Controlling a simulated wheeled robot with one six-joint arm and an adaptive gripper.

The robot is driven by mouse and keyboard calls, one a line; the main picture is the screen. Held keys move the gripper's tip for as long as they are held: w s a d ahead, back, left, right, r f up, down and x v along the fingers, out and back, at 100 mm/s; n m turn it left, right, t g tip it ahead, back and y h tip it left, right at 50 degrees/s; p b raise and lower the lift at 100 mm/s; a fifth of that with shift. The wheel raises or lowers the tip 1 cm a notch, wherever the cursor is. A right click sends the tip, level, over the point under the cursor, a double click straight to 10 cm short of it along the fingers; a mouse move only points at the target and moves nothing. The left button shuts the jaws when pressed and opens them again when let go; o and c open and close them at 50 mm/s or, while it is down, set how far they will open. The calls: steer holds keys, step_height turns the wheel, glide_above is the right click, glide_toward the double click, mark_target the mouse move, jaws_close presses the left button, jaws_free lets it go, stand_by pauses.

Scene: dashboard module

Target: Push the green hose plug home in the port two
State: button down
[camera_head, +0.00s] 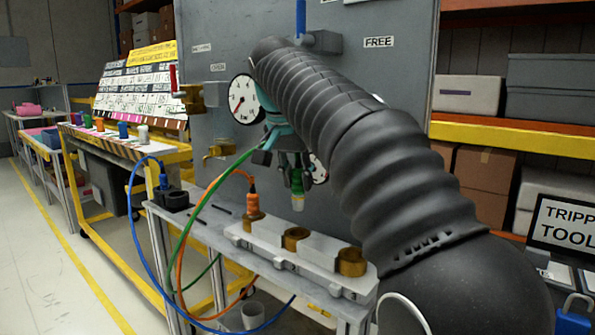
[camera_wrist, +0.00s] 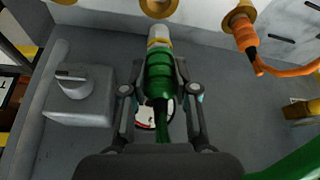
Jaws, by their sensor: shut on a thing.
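The green hose plug (camera_head: 297,183) hangs with its pale tip down in my gripper (camera_head: 288,158), above and behind the port block (camera_head: 300,262) in the head view. In the wrist view my gripper (camera_wrist: 162,95) is shut around the green plug (camera_wrist: 160,72), its white tip pointing at the middle brass port (camera_wrist: 155,8). A small gap shows between tip and port there. The middle port (camera_head: 295,238) is empty in the head view. The green hose (camera_head: 200,205) trails down to the left. Port numbers are not readable.
An orange plug (camera_head: 253,203) stands in the left port; the right port (camera_head: 351,261) is empty. A blue plug (camera_head: 164,182) sits in a black holder (camera_head: 172,199). Gauges (camera_head: 244,99) and brass valves (camera_head: 218,150) are on the grey panel (camera_head: 215,65) behind. Blue and orange hoses loop below the bench.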

mark_target(295, 196)
steer(key=shift+f+b, duration=0.45)
steer(key=shift+f, duration=1.45)
steer(key=shift+s+f+b, duration=0.1)
steer(key=shift+f+b, duration=1)
steer(key=shift+f, duration=0.6)
steer(key=shift+f+b, duration=0.3)
steer(key=shift+f, duration=0.15)
steer(key=shift+r, duration=0.15)
steer(key=shift+r+p, duration=0.75)
steer(key=shift+p, duration=0.2)
steer(key=shift+r+p, duration=0.95)
steer(key=shift+r, duration=1.45)
